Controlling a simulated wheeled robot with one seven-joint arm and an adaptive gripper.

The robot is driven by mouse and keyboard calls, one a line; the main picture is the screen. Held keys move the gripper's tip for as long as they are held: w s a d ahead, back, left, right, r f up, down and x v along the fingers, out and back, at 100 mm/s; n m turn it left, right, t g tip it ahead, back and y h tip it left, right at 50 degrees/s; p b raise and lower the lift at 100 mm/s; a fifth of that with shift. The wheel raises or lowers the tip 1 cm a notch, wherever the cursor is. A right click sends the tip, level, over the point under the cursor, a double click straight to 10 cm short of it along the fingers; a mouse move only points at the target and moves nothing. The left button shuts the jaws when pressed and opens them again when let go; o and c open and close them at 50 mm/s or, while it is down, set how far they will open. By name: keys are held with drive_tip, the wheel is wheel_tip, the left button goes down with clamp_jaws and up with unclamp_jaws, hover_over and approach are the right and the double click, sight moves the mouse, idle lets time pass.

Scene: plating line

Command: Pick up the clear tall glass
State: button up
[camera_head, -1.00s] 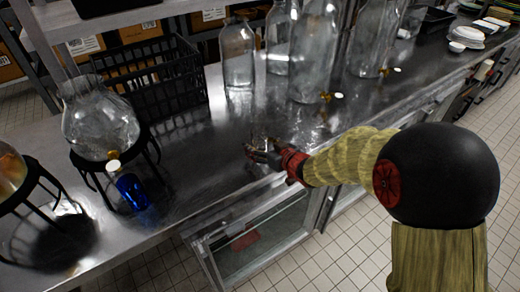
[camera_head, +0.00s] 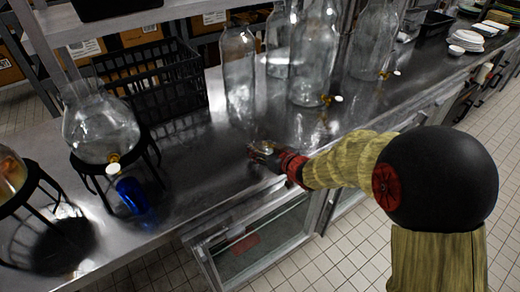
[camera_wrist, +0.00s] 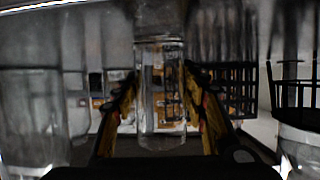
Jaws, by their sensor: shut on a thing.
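The clear tall glass (camera_wrist: 160,95) stands out in the middle of the wrist view, between the two fingers of my gripper (camera_wrist: 161,112). My gripper is shut on it. In the head view my gripper (camera_head: 262,152) is low over the steel counter, near its front edge. Only a faint, small part of the glass shows there, so I cannot tell whether its base touches the counter.
A large clear jar (camera_head: 239,75) stands just behind my gripper, with more jars (camera_head: 314,55) to the right. A black crate (camera_head: 150,78) is at the back left. A round dispenser (camera_head: 100,128) on a black stand and a blue glass (camera_head: 131,194) are to the left.

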sight(265, 142)
drive_tip(key=shift+c, duration=1.4)
drive_tip(key=shift+r, duration=0.15)
drive_tip(key=shift+r+p, duration=0.3)
drive_tip(key=shift+r, duration=0.3)
wheel_tip(265, 142, up, 2)
drive_tip(key=shift+r+p, duration=0.25)
drive_tip(key=shift+p, duration=0.3)
drive_tip(key=s+d+r+p, duration=0.2)
drive_tip(key=s+r+p, duration=0.1)
drive_tip(key=s, duration=0.3)
drive_tip(key=s+d+r+p, duration=0.2)
drive_tip(key=s+r+p, duration=0.1)
drive_tip(key=s+r, duration=0.3)
drive_tip(key=shift+s+d, duration=0.3)
drive_tip(key=shift+s, duration=0.3)
